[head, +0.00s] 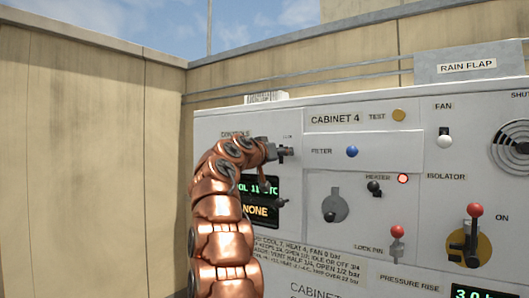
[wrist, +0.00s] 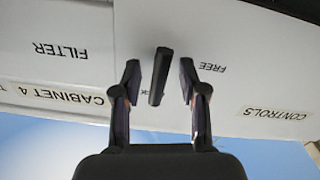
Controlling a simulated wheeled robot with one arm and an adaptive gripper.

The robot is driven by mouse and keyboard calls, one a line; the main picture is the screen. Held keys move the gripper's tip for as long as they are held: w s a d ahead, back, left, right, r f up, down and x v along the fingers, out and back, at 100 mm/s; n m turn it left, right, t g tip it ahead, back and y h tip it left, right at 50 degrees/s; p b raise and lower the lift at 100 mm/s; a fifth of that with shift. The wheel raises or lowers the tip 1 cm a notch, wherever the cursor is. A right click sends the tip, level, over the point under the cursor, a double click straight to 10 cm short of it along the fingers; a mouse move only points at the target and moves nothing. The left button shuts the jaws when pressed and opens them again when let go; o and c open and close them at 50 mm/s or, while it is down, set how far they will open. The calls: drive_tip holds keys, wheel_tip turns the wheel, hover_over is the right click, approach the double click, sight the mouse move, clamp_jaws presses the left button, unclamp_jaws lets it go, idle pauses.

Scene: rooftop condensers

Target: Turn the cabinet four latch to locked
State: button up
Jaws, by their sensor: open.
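The cabinet four latch (wrist: 159,76) is a short dark bar on the pale cabinet face, shown upside down in the wrist view. It runs nearly up and down in that picture, slightly tilted. A FREE label (wrist: 212,68) is to its right; another label by its lower end is mostly hidden. My gripper (wrist: 160,84) is open, with one finger on each side of the bar and visible gaps on both sides. In the head view my gripper (head: 284,153) is at the cabinet (head: 225,122), left of the FILTER label, and the latch cannot be made out.
Right of my gripper are a blue FILTER button (head: 352,151), a yellow TEST button (head: 399,115), a FAN switch (head: 444,138), a HEATER switch (head: 374,187), a red-topped lock pin (head: 397,232) and the ISOLATOR lever (head: 473,228). My arm partly covers a display (head: 262,210).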

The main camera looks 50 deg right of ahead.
drive_tip(key=a, duration=1.1)
drive_tip(key=shift+s, duration=0.2)
idle(0.6)
drive_tip(key=s+a+f+n+t+y, duration=0.1)
drive_tip(key=a+f+n+y, duration=0.2)
drive_tip(key=a+f, duration=0.55)
drive_tip(key=a+f+n+y, duration=0.3)
drive_tip(key=a+f+y, duration=0.15)
drive_tip(key=f, duration=0.75)
drive_tip(key=s+a+f+n+t+y, duration=0.15)
drive_tip(key=a+f+n, duration=0.25)
drive_tip(key=a+f, duration=0.5)
drive_tip(key=s+a+f+n+g+y, duration=0.5)
drive_tip(key=s+a+f+y, duration=0.4)
drive_tip(key=s+a+f, duration=1.3)
drive_tip(key=shift+s+a+f, duration=0.25)
drive_tip(key=shift+s+a, duration=0.45)
